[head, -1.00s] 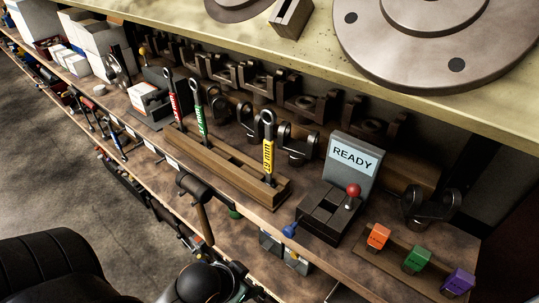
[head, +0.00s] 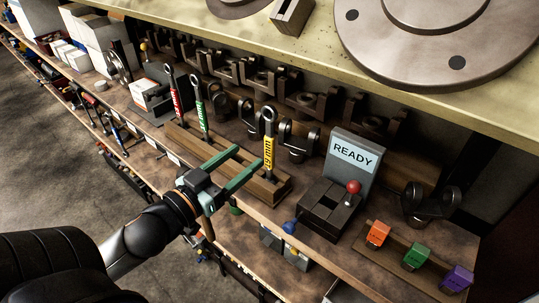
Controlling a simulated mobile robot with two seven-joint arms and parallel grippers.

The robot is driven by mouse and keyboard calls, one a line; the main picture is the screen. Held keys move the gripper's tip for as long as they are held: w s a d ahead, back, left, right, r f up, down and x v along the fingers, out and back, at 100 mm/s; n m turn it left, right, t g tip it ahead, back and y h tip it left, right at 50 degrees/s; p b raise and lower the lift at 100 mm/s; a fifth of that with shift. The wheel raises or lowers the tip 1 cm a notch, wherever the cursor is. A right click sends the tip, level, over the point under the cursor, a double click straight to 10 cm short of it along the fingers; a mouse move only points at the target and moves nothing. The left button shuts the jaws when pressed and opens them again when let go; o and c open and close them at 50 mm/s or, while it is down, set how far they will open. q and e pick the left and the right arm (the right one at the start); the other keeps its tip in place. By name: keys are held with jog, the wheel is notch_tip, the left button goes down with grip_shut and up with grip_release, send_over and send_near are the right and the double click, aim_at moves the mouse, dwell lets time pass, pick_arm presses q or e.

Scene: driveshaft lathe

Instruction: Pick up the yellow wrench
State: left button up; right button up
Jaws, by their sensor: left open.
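The yellow wrench (head: 269,150) stands upright in the right end of a wooden rack (head: 188,139) on the shelf. It has a dark ring head and a yellow label on its handle. A green wrench (head: 201,115) and a red wrench (head: 175,97) stand further left in the same rack. My left gripper (head: 248,168) is open. Its two green fingers reach over the rack from the lower left, with their tips just left of the yellow wrench. Nothing is between the fingers. My right gripper is not in view.
A dark control box with a red-knobbed lever (head: 352,188) and a READY sign (head: 355,155) stands right of the rack. Orange, green and purple blocks (head: 417,256) sit further right. Metal yokes (head: 299,138) stand behind. A thick upper shelf (head: 300,57) overhangs the back.

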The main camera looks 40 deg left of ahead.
aim_at(267, 139)
pick_arm(q)
jog(key=w+b, duration=0.2)
jog(key=w, duration=0.3)
jog(key=shift+w+d+r+b, duration=0.1)
jog(key=shift+w+d+b, duration=0.15)
jog(key=shift+b, duration=0.15)
jog(key=shift+w, duration=0.75)
jog(key=shift+w+d+r+p, duration=0.15)
jog(key=shift+w+p, duration=0.55)
jog(key=shift+w, duration=1.4)
jog(key=shift+w+d, duration=0.15)
jog(key=shift+w, duration=0.35)
grip_shut()
